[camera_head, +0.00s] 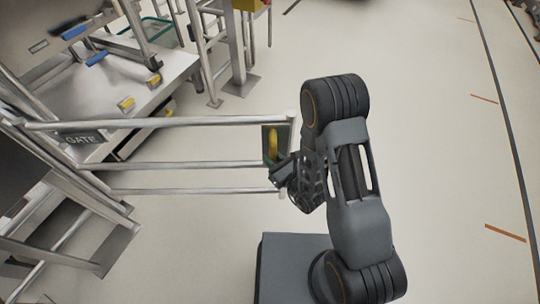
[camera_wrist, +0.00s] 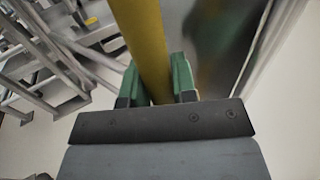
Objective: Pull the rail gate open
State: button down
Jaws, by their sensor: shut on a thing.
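The rail gate (camera_head: 180,165) is a set of silver horizontal rails, with a dark "GATE" sign (camera_head: 82,138) at its left end. It reaches from the railing posts at the left to the middle of the head view. A yellow handle (camera_head: 272,146) stands on a dark plate at its right end. My gripper (camera_head: 278,172) is at this handle, partly hidden by its own body. In the wrist view the yellow handle (camera_wrist: 146,45) runs between the two green fingers of my gripper (camera_wrist: 157,82), which are shut on it.
A white platform (camera_head: 140,82) with blue and yellow parts stands behind the gate at the upper left. Metal stairs and railings (camera_head: 70,235) are at the lower left. A post with a yellow box (camera_head: 249,5) stands at the top. The pale floor (camera_head: 430,110) at the right is clear.

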jog(key=shift+w+d, duration=0.15)
jog(key=shift+d, duration=0.2)
jog(key=c, duration=1.3)
grip_release()
jog(key=shift+c, duration=0.2)
jog(key=shift+o, duration=0.8)
jog(key=shift+d, duration=0.2)
jog(key=shift+o, duration=1.3)
jog(key=shift+a, duration=0.3)
jog(key=p+v, duration=0.5)
jog(key=v, duration=0.2)
jog(key=shift+c, duration=0.2)
